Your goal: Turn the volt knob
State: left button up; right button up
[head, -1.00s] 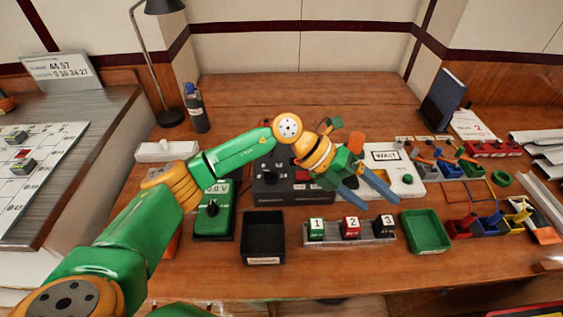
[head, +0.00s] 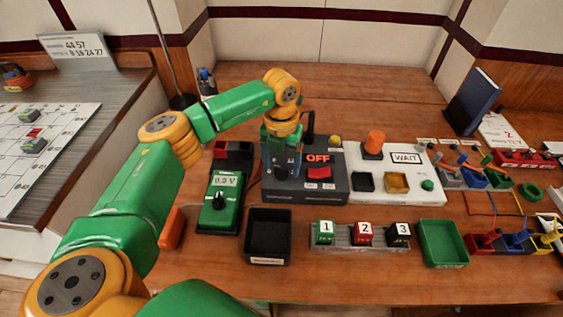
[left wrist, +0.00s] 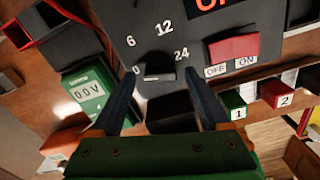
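The volt knob (left wrist: 158,70) is a dark knob on the dark power box (head: 330,184), with 0, 6, 12 and 24 marked around it in the left wrist view. My left gripper (left wrist: 160,76) is open. Its blue fingers show on either side of the knob in that view, and I cannot tell whether they touch it. In the head view my left gripper (head: 282,160) points down over the left part of the box and largely hides the knob. The red switch (head: 319,172) is beside it, under a display reading OFF. My right gripper is not in view.
A green meter (head: 221,195) reading 0.0 V stands left of the box. A black tray (head: 268,258), numbered blocks in a grey rack (head: 345,243) and a green tray (head: 443,262) lie in front. A white panel (head: 430,163) marked WAIT stands to the right.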

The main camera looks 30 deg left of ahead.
pick_arm(q)
grip_shut()
